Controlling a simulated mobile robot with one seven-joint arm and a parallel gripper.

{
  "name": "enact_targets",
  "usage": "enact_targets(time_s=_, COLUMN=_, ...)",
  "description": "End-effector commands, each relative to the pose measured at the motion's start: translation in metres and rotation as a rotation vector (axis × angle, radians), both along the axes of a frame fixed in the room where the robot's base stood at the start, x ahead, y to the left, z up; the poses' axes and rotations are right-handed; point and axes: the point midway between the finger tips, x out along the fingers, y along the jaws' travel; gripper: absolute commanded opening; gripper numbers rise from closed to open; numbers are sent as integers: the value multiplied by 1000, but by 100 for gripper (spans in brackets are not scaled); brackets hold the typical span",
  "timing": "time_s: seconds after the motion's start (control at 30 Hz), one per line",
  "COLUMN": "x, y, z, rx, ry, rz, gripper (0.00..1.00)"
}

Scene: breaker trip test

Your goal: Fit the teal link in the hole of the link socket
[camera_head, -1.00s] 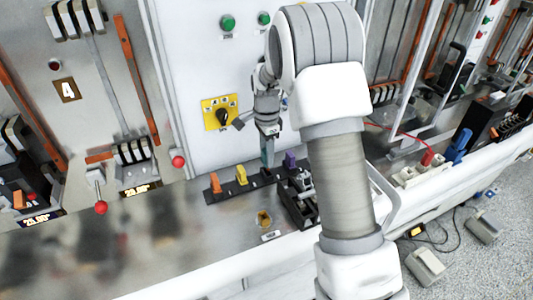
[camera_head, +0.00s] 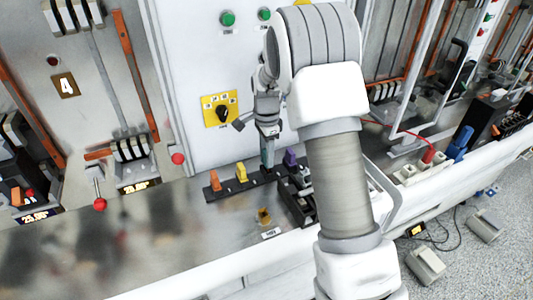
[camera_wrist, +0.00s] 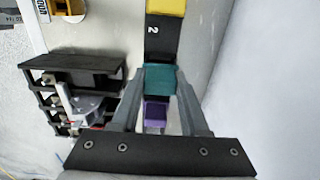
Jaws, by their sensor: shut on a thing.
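My gripper (camera_wrist: 160,75) is shut on the teal link (camera_wrist: 158,79), with a finger on each side of it. In the head view the teal link (camera_head: 267,156) hangs below my gripper (camera_head: 268,146), upright over the black rack (camera_head: 226,188). I cannot tell whether its lower end is still in the rack. The link socket (camera_head: 264,217) is a small brass-yellow piece with a dark hole and a white label, on the bench in front of the rack. The wrist view shows part of it at the upper left (camera_wrist: 76,8).
The rack holds an orange link (camera_head: 214,181), a yellow link (camera_head: 241,173) and a purple link (camera_head: 290,158) beside the teal one. A black device (camera_head: 296,207) stands to the right of the socket. A panel with a yellow rotary switch (camera_head: 220,109) rises behind. The bench's left part is clear.

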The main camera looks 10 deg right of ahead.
Motion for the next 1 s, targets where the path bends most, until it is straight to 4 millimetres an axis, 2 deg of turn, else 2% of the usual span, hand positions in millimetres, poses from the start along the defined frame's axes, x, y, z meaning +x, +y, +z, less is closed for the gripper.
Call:
enact_targets(time_s=0.93, x=0, y=0, z=-25, rx=-1, ry=0, rz=0, gripper=0)
enact_targets(time_s=0.97, x=0, y=0, z=-24, rx=-1, ry=0, rz=0, gripper=46)
enact_targets(time_s=1.0, x=0, y=0, z=-24, rx=-1, ry=-1, rz=0, gripper=53)
